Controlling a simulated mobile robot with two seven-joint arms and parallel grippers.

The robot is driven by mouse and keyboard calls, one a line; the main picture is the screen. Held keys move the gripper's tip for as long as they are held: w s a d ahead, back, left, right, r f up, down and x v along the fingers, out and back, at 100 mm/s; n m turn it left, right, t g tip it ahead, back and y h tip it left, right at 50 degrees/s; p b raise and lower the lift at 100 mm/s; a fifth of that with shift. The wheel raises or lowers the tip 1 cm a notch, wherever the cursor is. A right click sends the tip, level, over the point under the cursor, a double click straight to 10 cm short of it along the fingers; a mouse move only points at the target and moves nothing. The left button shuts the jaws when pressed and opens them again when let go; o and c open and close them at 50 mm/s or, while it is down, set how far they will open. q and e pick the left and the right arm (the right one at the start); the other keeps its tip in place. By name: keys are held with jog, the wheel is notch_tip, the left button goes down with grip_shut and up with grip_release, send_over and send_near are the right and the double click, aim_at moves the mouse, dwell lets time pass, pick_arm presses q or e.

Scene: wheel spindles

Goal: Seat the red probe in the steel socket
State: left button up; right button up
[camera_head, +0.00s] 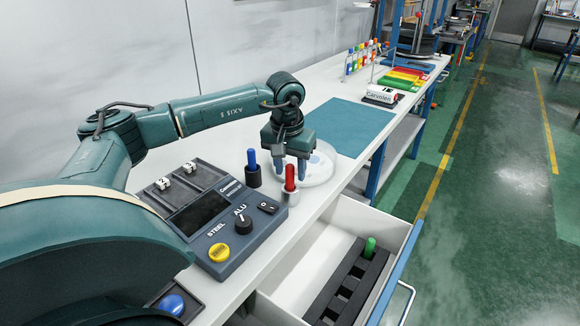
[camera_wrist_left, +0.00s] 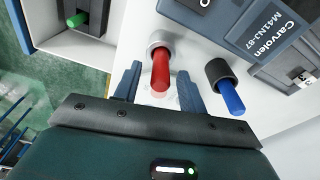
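The red probe (camera_head: 290,177) stands upright in the light steel socket (camera_head: 289,196) beside the control box. In the left wrist view the red probe (camera_wrist_left: 161,72) rises out of the steel socket (camera_wrist_left: 157,42); how deep it sits is hidden. My left gripper (camera_head: 291,167) points down just behind the red probe in the head view. In the left wrist view its two fingers (camera_wrist_left: 158,85) are apart, on either side of the red probe, with visible gaps and no clear contact. The gripper is open and empty. My right gripper is not in view.
A blue probe (camera_head: 252,160) stands in a black socket (camera_head: 254,177) close by. The control box (camera_head: 222,215) has a yellow button and a knob. An open drawer (camera_head: 310,262) in front holds a green probe (camera_head: 370,247). A round clear dish (camera_head: 318,170) and blue mat (camera_head: 348,124) lie behind.

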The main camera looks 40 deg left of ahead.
aim_at(288, 191)
pick_arm(q)
notch_tip(288, 191, up, 12)
jog(key=s, duration=0.1)
jog(key=shift+s+d+r+b, duration=0.15)
jog(key=shift+d+b, duration=0.1)
jog(key=shift+b, duration=0.15)
dwell(0.6)
